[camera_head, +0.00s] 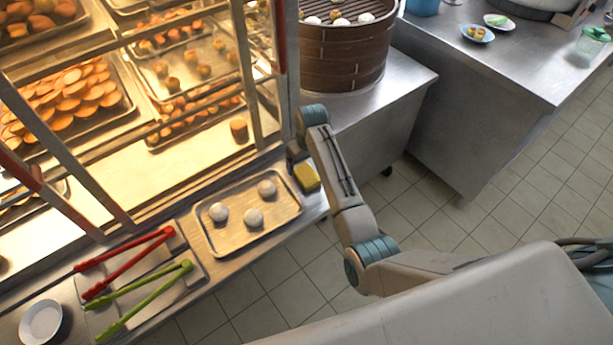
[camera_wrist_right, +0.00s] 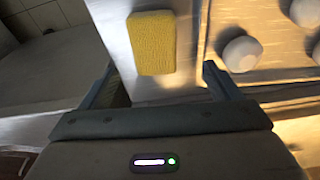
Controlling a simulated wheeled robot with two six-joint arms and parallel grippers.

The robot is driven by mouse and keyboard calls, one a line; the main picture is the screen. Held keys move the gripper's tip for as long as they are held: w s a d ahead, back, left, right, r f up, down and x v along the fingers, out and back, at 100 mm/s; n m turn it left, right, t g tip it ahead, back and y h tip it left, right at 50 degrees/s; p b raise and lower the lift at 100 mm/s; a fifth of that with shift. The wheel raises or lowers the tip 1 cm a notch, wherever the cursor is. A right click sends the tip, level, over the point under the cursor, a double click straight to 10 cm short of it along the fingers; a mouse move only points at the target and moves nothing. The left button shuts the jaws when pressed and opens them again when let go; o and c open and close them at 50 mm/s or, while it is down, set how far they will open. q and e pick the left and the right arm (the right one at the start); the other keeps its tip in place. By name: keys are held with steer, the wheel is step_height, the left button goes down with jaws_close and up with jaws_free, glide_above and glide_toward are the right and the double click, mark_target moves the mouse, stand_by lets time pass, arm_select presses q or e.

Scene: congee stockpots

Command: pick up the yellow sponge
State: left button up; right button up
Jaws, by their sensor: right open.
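The yellow sponge (camera_head: 307,178) lies on the metal counter, just right of a tray with buns. In the right wrist view the sponge (camera_wrist_right: 152,42) shows whole, just beyond the fingertips and lined up with the gap between them. My right gripper (camera_wrist_right: 158,76) is open and empty, with one finger on each side of that gap. In the head view my right gripper (camera_head: 295,154) is right by the sponge, partly hidden by its own wrist. My left gripper is not in view.
The metal tray (camera_head: 285,213) with three white buns sits close to the sponge. The glass pastry case (camera_head: 290,70) rises behind. Red tongs (camera_head: 130,262) and green tongs (camera_head: 145,300) lie at left. A bamboo steamer (camera_head: 345,60) stands behind my right arm.

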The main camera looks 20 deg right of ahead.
mark_target(307, 174)
steer(key=f, duration=0.7)
steer(key=shift+w+d+f+p, duration=0.25)
steer(key=shift+w+d+p, duration=0.05)
steer(key=shift+w+d, duration=0.1)
steer(key=shift+a, duration=0.1)
steer(key=shift+c, duration=0.3)
steer(key=c, duration=1)
